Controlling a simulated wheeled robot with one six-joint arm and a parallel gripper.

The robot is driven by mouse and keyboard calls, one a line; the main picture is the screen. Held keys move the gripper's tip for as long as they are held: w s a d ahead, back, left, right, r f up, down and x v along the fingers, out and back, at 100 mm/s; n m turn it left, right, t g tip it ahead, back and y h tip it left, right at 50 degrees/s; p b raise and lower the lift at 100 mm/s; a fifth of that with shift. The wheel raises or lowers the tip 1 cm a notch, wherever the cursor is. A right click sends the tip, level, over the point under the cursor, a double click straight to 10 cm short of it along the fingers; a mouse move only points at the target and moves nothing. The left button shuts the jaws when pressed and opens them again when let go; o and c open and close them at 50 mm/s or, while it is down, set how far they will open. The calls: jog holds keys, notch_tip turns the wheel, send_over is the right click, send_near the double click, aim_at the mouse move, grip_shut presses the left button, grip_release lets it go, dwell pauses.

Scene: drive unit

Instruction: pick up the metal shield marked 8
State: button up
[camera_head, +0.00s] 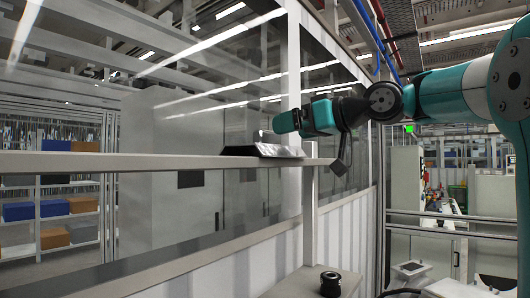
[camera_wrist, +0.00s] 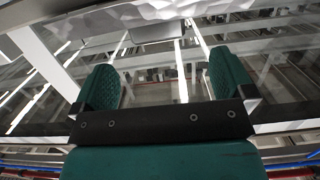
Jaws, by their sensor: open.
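A grey, angled metal piece (camera_head: 268,150) lies on the narrow rail in the head view, dark on its left part and bright along its right edge. It looks like the shield, but no mark 8 is readable. My gripper (camera_head: 279,122) is above the metal piece, apart from it. In the wrist view my gripper (camera_wrist: 166,76) has its two green fingers spread wide with nothing between them. A grey plate-like shape (camera_wrist: 156,32) shows at the top of that view; I cannot tell whether it is the same piece.
A long rail (camera_head: 120,162) runs along glass panels, with a white post (camera_head: 308,190) under it. Shelves with coloured boxes (camera_head: 55,210) stand behind the glass at left. A small black cylinder (camera_head: 330,284) stands on a white surface below. The rail left of the metal piece is bare.

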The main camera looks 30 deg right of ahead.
aim_at(270, 132)
jog(key=p+x, duration=0.1)
jog(key=x, duration=0.4)
jog(key=p+x, duration=0.2)
jog(key=x, duration=0.1)
jog(key=p+x, duration=0.1)
jog(key=p, duration=0.1)
jog(key=shift+w+r, duration=0.25)
jog(key=shift+w, duration=0.15)
jog(key=shift+w+a+f, duration=0.1)
jog(key=shift+w+f, duration=0.1)
jog(key=shift+w, duration=0.05)
jog(key=c, duration=1.1)
jog(key=shift+r, duration=0.1)
